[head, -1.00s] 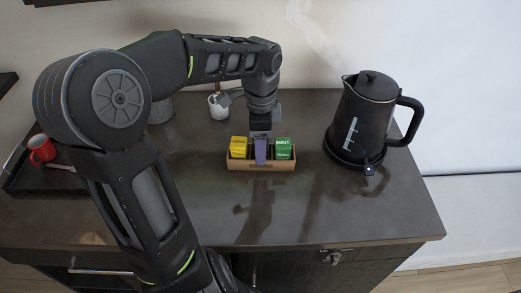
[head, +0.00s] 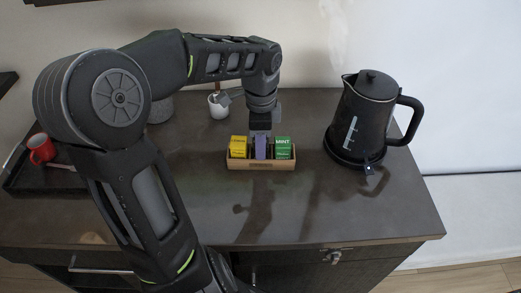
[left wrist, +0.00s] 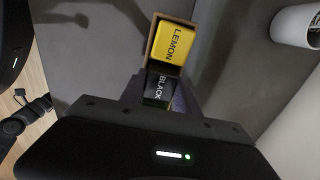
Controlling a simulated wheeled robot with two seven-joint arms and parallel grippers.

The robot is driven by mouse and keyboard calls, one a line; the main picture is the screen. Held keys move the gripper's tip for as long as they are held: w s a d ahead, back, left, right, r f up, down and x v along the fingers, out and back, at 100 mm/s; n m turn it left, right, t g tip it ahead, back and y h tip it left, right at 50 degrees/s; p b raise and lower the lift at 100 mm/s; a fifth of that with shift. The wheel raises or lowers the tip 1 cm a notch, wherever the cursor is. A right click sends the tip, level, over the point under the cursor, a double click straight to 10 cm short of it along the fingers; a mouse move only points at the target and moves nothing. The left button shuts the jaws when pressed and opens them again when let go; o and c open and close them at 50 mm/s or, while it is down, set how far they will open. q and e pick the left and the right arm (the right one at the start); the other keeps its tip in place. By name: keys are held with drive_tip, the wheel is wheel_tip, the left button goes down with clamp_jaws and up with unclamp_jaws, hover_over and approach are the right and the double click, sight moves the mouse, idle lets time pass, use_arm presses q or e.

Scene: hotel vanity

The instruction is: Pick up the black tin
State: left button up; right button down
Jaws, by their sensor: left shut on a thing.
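My left gripper (head: 261,150) reaches down into the middle of a small tan box (head: 261,165), between a yellow tin and a green tin. It is shut on the black tin (left wrist: 157,88), whose "BLACK" label shows between the fingers in the left wrist view. In the head view a purplish finger hides the black tin. I cannot tell whether the tin is clear of the box floor. My right gripper is not in view.
The yellow lemon tin (head: 238,147) and green mint tin (head: 283,148) stand close on either side. A black kettle (head: 365,115) stands right. A white cup (head: 218,106) is behind, and a red mug (head: 41,149) is at left. The counter front is clear.

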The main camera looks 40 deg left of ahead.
use_arm(q)
clamp_jaws()
drive_tip(key=shift+r, duration=0.1)
wheel_tip(320, 180, up, 10)
drive_tip(key=shift+f, duration=0.1)
idle(0.5)
idle(0.4)
